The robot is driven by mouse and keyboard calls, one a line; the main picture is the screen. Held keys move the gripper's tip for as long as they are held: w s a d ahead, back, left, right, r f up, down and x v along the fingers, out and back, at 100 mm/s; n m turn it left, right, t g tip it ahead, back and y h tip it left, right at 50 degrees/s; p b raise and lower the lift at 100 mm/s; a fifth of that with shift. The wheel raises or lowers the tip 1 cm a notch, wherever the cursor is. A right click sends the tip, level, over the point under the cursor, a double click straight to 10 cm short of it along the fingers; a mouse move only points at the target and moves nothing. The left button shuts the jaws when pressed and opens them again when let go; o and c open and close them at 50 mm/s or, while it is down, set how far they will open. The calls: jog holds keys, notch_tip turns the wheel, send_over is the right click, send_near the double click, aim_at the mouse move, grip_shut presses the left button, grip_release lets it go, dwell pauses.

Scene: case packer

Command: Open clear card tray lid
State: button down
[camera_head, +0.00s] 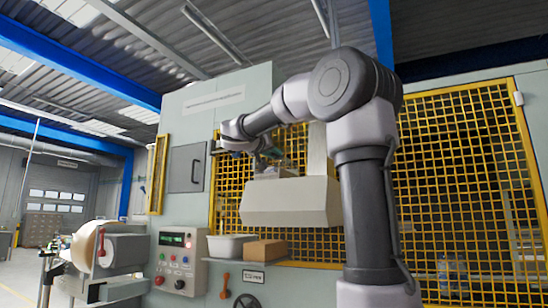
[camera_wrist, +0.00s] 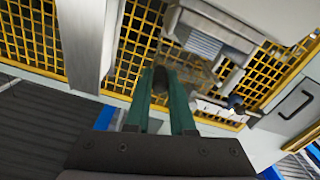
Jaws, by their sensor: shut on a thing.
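My gripper (camera_wrist: 161,78) has its two green fingers closed on a small dark knob (camera_wrist: 160,80) in the wrist view. A see-through, brownish panel (camera_wrist: 195,68) lies just beyond the fingertips and looks like the clear lid; its edges are hard to make out. Behind it is a light grey ribbed block (camera_wrist: 203,40), perhaps the tray's contents. In the head view my gripper (camera_head: 268,152) is above the pale housing (camera_head: 290,203) on the machine front. The knob and lid are too small to tell there, and my arm hides part of the area.
Yellow mesh guards (camera_head: 460,170) stand behind and beside the arm. A grey cabinet door (camera_head: 187,167) is at left. Below are a control panel (camera_head: 178,260), a white bin (camera_head: 230,246) and a brown carton (camera_head: 266,251). A film roll (camera_head: 93,246) stands at lower left.

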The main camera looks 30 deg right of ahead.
jog(key=r+n, duration=0.2)
jog(key=shift+w+a+r+n, duration=0.1)
jog(key=shift+w+a+n, duration=0.1)
jog(key=shift+n, duration=0.1)
jog(key=w+a+r+n, duration=0.5)
jog(key=w+n, duration=0.2)
jog(key=n, duration=0.6)
jog(key=shift+a+r, duration=0.3)
jog(key=shift+r, duration=0.1)
jog(key=shift+w, duration=0.1)
jog(key=c, duration=0.8)
grip_release()
jog(key=shift+o, duration=0.2)
jog(key=shift+a, duration=0.15)
jog(key=v, duration=1)
jog(key=shift+s+a, duration=0.2)
jog(key=shift+s, duration=0.05)
